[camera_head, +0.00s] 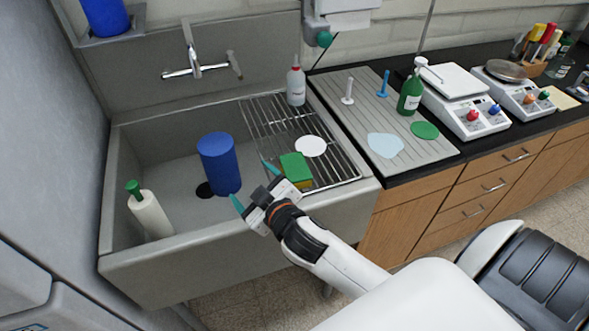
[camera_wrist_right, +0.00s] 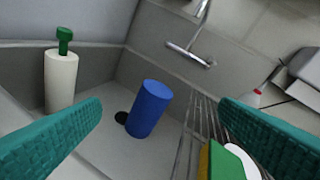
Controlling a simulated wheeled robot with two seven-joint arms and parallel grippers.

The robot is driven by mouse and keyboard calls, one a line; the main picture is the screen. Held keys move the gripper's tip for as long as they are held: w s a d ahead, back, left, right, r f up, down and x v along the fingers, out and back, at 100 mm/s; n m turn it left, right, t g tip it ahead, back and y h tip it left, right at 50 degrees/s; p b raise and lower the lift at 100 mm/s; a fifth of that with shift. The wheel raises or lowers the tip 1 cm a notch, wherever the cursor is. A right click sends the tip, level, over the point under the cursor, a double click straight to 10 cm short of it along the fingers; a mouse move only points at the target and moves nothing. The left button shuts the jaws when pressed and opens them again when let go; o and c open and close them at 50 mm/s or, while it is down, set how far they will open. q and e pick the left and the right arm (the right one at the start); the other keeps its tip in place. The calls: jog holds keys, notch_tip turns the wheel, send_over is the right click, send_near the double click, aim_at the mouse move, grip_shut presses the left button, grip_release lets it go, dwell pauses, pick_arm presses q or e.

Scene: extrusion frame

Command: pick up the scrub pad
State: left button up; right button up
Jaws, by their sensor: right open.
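The scrub pad, a green-topped block with yellow sides (camera_head: 296,168), lies on the wire rack at the right part of the sink. In the right wrist view the scrub pad (camera_wrist_right: 226,162) shows at the lower right, partly cut off by the frame edge and close to the right-hand finger. My right gripper (camera_head: 253,186) is open and empty over the sink's front part, its teal fingers spread. The pad is to the right of the fingers, not between them. My left gripper is not in view.
A blue cylinder (camera_head: 218,163) stands in the sink basin near the dark drain. A white bottle with a green top (camera_head: 150,212) is at the left. A faucet (camera_head: 194,68) is behind.

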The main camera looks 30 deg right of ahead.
jog(key=w+a+r+n+t+y, duration=0.1)
jog(key=w+a+r+n+y, duration=0.1)
jog(key=a+r+n+y, duration=0.35)
jog(key=w+a+r+n+t+y, duration=0.2)
jog(key=w+a+r+n+y, duration=0.15)
jog(key=r+n+y, duration=0.35)
jog(key=s+a+n+g+y, duration=0.2)
jog(key=a+n+g+y, duration=0.1)
jog(key=n+g, duration=0.15)
jog(key=n+g+h+p, duration=0.1)
jog(key=n+g+h, duration=0.9)
jog(key=g+h, duration=0.5)
send_over(295, 166)
notch_tip(295, 166, down, 10)
jog(key=r+t, duration=0.1)
jog(key=shift+h, duration=0.35)
notch_tip(295, 166, down, 6)
jog(key=shift+f+p, duration=0.1)
jog(key=shift+p, duration=1.1)
jog(key=shift+f, duration=0.25)
notch_tip(295, 166, down, 4)
jog(key=p, duration=0.3)
jog(key=shift+s+f, duration=0.1)
jog(key=shift+f, duration=0.35)
jog(key=c, duration=1.1)
